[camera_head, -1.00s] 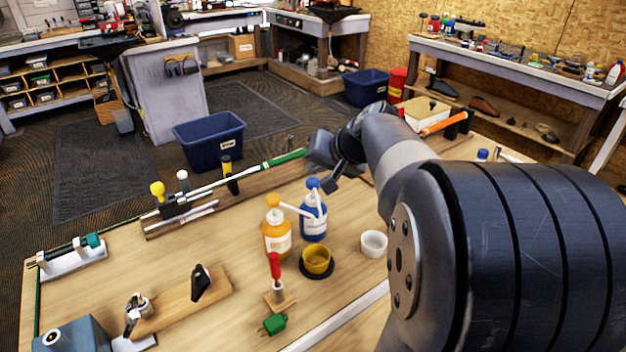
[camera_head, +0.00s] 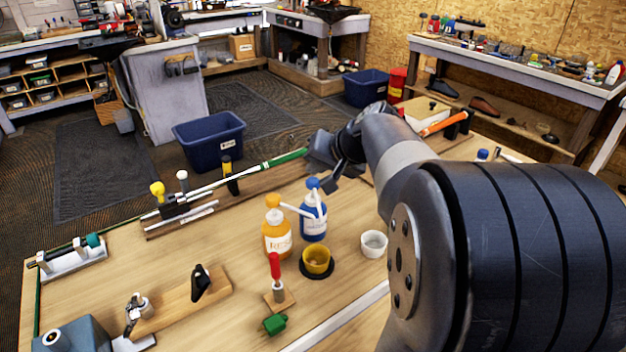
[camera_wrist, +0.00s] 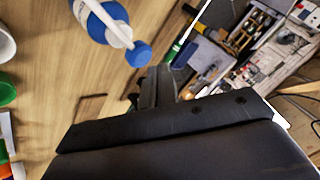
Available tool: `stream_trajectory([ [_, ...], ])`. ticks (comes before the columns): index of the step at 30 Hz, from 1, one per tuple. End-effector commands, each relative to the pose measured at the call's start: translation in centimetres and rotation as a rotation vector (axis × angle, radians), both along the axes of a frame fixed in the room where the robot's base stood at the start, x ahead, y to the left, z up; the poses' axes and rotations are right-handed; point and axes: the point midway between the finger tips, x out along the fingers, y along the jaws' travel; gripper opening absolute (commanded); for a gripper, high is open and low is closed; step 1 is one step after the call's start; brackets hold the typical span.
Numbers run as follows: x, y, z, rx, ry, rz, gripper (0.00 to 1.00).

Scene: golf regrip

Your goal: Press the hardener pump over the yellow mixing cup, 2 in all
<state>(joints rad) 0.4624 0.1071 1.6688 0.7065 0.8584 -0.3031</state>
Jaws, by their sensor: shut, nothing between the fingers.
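The blue-and-white pump bottle (camera_head: 313,220) stands on the bench behind the yellow mixing cup (camera_head: 317,260), which sits on a dark round base. An orange pump bottle (camera_head: 276,236) stands to its left; its label looks like "RESIN". Both white spouts reach toward the space above the cup. My gripper (camera_head: 329,184) is shut and empty beside the blue pump head (camera_head: 313,184). In the wrist view, my shut fingers (camera_wrist: 150,88) are close to the blue pump head (camera_wrist: 139,54); whether they touch is unclear. The yellow cup is not recognisable in the wrist view.
A white cup (camera_head: 374,244) stands right of the yellow cup. A red-handled tool (camera_head: 275,266) stands in a wooden block in front, near a green object (camera_head: 275,324). A golf club with a green grip (camera_head: 285,158) lies behind the bottles. Bare bench lies left of the bottles.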

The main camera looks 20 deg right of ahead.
Motion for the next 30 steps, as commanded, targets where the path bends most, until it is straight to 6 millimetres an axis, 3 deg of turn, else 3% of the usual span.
stream_trajectory([
  [30, 0.0, -0.01, -0.99, 0.0, 0.0, 0.0, 0.0],
])
